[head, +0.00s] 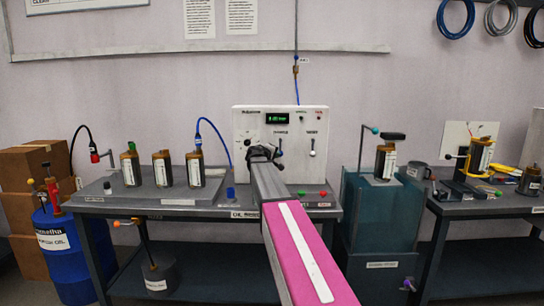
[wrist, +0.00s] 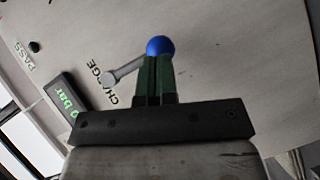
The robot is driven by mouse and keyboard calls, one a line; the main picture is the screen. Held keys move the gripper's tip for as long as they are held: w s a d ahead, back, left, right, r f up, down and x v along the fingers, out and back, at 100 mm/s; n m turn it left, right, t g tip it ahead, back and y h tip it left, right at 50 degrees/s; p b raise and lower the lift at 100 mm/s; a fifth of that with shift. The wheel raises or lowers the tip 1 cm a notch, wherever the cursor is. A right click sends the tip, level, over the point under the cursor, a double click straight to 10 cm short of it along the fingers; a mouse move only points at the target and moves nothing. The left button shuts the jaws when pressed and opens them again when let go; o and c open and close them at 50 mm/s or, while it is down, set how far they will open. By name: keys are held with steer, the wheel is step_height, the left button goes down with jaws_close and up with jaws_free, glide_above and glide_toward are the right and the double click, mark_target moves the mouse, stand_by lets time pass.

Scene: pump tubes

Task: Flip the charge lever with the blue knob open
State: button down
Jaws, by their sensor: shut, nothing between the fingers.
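The charge lever is a short grey arm (wrist: 125,72) with a round blue knob (wrist: 160,46), next to the CHARGE lettering on the pale panel in the wrist view. My gripper's two dark green fingers (wrist: 154,72) are shut together and empty. Their tips overlap the knob's lower edge in the picture; I cannot tell whether they touch it. In the head view my gripper (head: 262,154) is in front of the white control box (head: 258,118), left of the CHARGE lever position, and my arm covers the box's lower middle.
A display (wrist: 62,97) on the panel reads "0 bar" in green. A second lever (head: 312,148) stands to the right on the box. Several brown pump bodies stand on the bench left of it, with a blue hose (head: 214,124) arching up. A teal cabinet (head: 383,215) is at right.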

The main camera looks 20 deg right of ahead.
steer(key=shift+d+f+n+h, duration=0.1)
steer(key=shift+d+n+h, duration=0.2)
steer(key=shift+d+n, duration=0.15)
stand_by(0.5)
steer(key=s+d+r+n+t+h, duration=0.2)
steer(key=d+n+t, duration=0.3)
steer(key=n, duration=0.5)
steer(key=shift+d+r+t+h, duration=0.4)
steer(key=shift+d+h, duration=0.2)
steer(key=shift+d, duration=0.2)
steer(key=shift+n, duration=0.25)
steer(key=s+a+f, duration=0.1)
steer(key=s+a, duration=0.9)
steer(key=shift+s+a+f, duration=0.15)
steer(key=shift+s+a, duration=0.05)
steer(key=shift+a, duration=0.15)
